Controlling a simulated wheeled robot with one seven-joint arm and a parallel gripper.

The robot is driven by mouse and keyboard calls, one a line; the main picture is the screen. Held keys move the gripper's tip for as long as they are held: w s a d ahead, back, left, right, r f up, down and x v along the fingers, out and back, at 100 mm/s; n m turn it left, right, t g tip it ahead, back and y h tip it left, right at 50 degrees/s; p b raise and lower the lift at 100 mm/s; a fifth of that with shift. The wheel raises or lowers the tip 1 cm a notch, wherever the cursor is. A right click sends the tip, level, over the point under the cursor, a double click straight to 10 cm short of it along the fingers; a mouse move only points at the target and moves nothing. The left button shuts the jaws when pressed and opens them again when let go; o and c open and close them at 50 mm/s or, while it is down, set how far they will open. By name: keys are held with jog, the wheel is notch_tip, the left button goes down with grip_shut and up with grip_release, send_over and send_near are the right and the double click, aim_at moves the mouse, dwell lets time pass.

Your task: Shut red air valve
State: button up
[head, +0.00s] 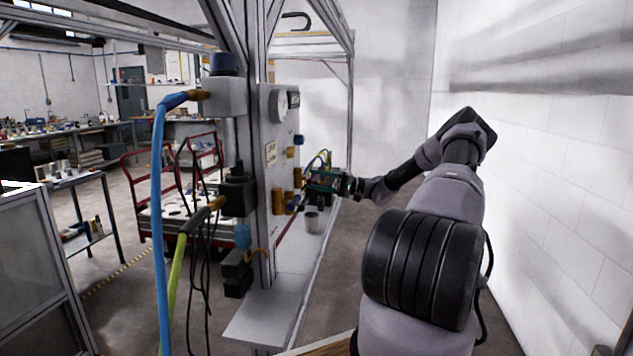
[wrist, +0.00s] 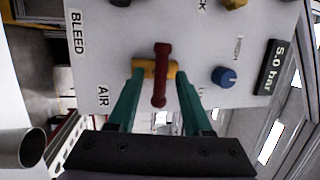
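The red air valve handle (wrist: 160,85) stands on a brass body (wrist: 143,70) on the light grey panel (wrist: 115,35), beside the label AIR. In the wrist view the handle runs up and down the picture, crosswise to the brass body. My gripper (wrist: 160,76) has its two green fingers apart, one on each side of the handle. Gaps show between the handle and both fingers; the tips lie close to the ends of the brass body. In the head view my gripper (head: 318,180) is at the panel's right side, and I cannot make out the handle clearly.
A blue knob (wrist: 224,77) and a 5.0 bar display (wrist: 270,67) sit right of the valve. A metal cup (head: 312,221) stands below my gripper. The gantry post with blue and green hoses (head: 158,200) is left of the panel. A white wall (head: 560,150) borders my arm's right.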

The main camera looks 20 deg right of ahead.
jog(key=v, duration=1)
jog(key=shift+d, duration=0.35)
jog(key=shift+s+d+f, duration=0.1)
jog(key=shift+f, duration=0.05)
